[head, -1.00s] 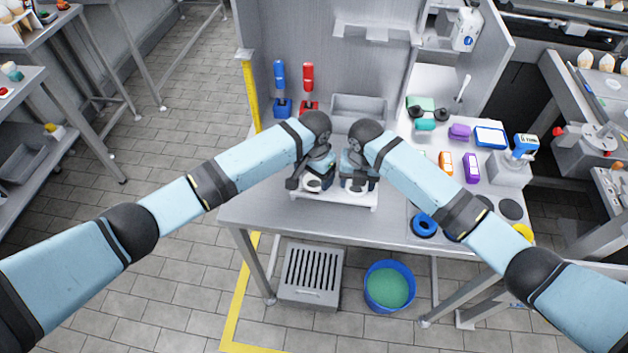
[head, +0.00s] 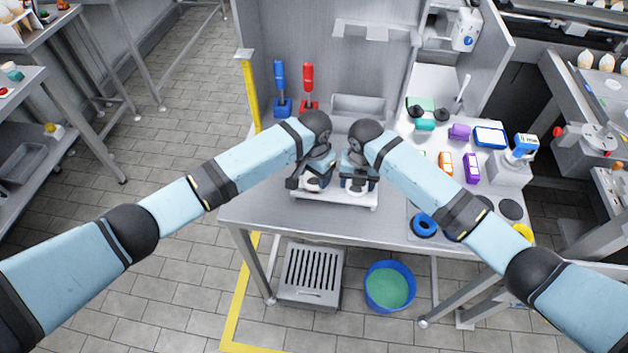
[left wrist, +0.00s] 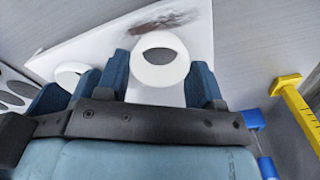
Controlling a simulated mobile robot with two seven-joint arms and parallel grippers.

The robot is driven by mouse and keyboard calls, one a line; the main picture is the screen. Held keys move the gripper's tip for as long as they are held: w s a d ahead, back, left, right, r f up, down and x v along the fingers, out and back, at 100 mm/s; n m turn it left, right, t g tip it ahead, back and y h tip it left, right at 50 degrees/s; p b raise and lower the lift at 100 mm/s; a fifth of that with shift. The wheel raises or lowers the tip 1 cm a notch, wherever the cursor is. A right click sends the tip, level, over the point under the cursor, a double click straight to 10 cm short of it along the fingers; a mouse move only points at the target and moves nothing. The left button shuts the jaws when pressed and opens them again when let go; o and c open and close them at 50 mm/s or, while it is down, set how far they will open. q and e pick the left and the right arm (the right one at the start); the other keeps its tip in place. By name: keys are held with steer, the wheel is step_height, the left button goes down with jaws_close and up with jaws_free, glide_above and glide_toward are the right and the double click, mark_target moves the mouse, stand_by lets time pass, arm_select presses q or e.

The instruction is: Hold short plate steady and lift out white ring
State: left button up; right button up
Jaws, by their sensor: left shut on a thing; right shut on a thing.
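A white plate (head: 336,196) lies on the steel table, with two white rings with dark centres at its ends. My left gripper (head: 312,184) is over the plate's left end. In the left wrist view its dark blue fingers (left wrist: 158,82) are on either side of a white ring (left wrist: 160,68), shut on it. My right gripper (head: 357,185) is close beside it at the plate's right end, shut on the other white ring, which shows partly in the left wrist view (left wrist: 70,74). The fingers hide part of both rings; I cannot tell whether either ring is clear of the plate.
A grey bin (head: 358,106) stands behind the grippers. A blue-handled tool (head: 280,85) and a red-handled tool (head: 307,85) stand at the back left. Blue ring (head: 424,225), purple and orange items lie to the right. The table front left is clear.

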arm_select(q)
steer(key=shift+r, duration=1.95)
arm_select(e)
steer(key=o, duration=1.2)
step_height(320, 180, up, 8)
steer(key=shift+a+r, duration=0.1)
arm_select(q)
steer(key=shift+s, duration=0.1)
